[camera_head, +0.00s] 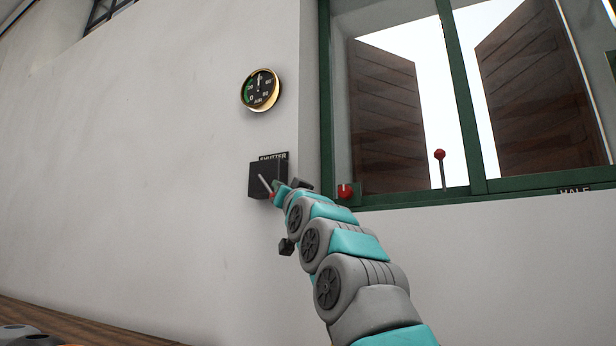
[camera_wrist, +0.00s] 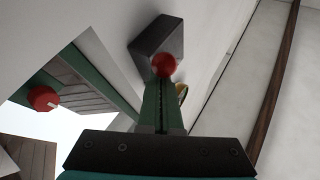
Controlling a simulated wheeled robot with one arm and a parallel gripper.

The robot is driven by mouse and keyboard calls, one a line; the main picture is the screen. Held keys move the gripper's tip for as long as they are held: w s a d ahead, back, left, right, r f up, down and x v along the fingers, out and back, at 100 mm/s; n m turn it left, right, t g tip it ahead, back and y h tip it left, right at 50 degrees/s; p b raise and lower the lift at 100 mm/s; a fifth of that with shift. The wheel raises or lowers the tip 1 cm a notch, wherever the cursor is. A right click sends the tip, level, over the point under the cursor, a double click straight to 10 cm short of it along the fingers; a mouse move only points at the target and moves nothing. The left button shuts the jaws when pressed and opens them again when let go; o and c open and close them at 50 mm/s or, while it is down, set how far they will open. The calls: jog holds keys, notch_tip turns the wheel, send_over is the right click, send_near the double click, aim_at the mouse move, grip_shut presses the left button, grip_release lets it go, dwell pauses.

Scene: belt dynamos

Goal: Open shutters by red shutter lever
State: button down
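The shutter lever is a short grey rod on a black wall box (camera_head: 258,182) labelled "SHUTTER"; its red ball (camera_head: 272,194) is at the low end beside my gripper (camera_head: 279,190). In the wrist view the red ball (camera_wrist: 163,65) sits right at the fingertips, with the black box (camera_wrist: 160,38) behind it. My gripper's green fingers (camera_wrist: 162,95) lie together with only a thin line between them. I cannot tell whether they touch the ball. Brown wooden shutters (camera_head: 388,115) stand swung partly open outside the window, bright sky between them.
A second upright lever with a red ball (camera_head: 440,155) stands at the green window frame (camera_head: 470,188), near a "HALF" label (camera_head: 575,190). A red knob (camera_head: 345,190) sits at the frame's lower left corner. A round brass gauge (camera_head: 260,90) hangs above the box. The wall left is bare.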

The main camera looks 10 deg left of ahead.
jog(key=c, duration=1.5)
grip_release()
jog(key=shift+w+f, duration=0.2)
jog(key=shift+o, duration=0.7)
jog(key=shift+a+r, duration=0.1)
jog(key=o, duration=0.7)
jog(key=shift+s+r, duration=0.1)
jog(key=shift+r, duration=0.05)
jog(key=b+v, duration=0.7)
jog(key=v, duration=0.1)
